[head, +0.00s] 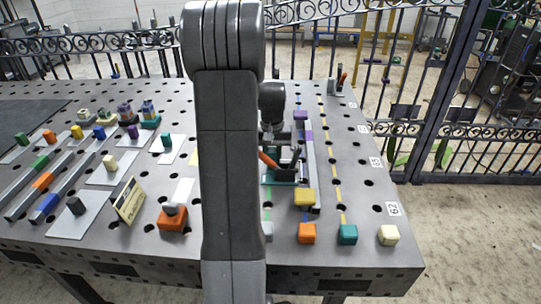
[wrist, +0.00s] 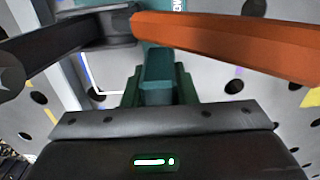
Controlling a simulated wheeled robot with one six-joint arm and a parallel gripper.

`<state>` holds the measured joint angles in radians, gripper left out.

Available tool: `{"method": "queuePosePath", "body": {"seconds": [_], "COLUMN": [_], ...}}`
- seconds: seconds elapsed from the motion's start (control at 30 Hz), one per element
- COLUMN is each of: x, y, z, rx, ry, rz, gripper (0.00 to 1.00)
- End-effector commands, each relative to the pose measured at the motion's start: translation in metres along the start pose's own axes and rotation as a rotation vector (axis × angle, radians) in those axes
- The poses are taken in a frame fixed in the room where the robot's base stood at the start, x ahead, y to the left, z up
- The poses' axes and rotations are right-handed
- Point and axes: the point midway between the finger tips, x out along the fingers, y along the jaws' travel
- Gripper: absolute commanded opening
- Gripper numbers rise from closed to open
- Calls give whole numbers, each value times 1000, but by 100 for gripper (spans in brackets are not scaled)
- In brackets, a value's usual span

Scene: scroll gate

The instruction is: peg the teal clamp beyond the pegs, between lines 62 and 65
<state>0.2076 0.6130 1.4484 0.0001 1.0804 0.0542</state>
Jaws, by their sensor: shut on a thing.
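The teal clamp (head: 278,179) has a teal base, an orange handle (head: 268,160) and a dark arm (head: 296,158). In the head view it is just right of my arm, left of a grey rail. In the wrist view its teal body (wrist: 158,80) sits between green jaw parts, with the orange handle across the top right. My gripper (wrist: 158,90) is shut on the clamp. Whether the base touches the table I cannot tell. The line label 62 (head: 393,209) is at the table's right edge; farther labels (head: 375,162) are too small to read surely. My arm hides the table left of the clamp.
Several coloured blocks and rails fill the left side. A black iron gate (head: 420,100) stands beyond.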

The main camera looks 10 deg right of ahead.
Motion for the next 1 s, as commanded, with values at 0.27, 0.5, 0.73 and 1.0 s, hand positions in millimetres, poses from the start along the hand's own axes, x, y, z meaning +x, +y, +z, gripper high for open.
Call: {"method": "queuePosePath", "body": {"seconds": [0.27, 0.5, 0.73, 1.0], "x": [0, 0, -2, -45], "y": [1, 1, 1, 1], "z": [0, 0, 0, -1], "rx": [20, 19, 18, 18], "ry": [0, 0, 1, 5], "rz": [0, 0, 0, 0], "gripper": [0, 51, 51, 51]}}
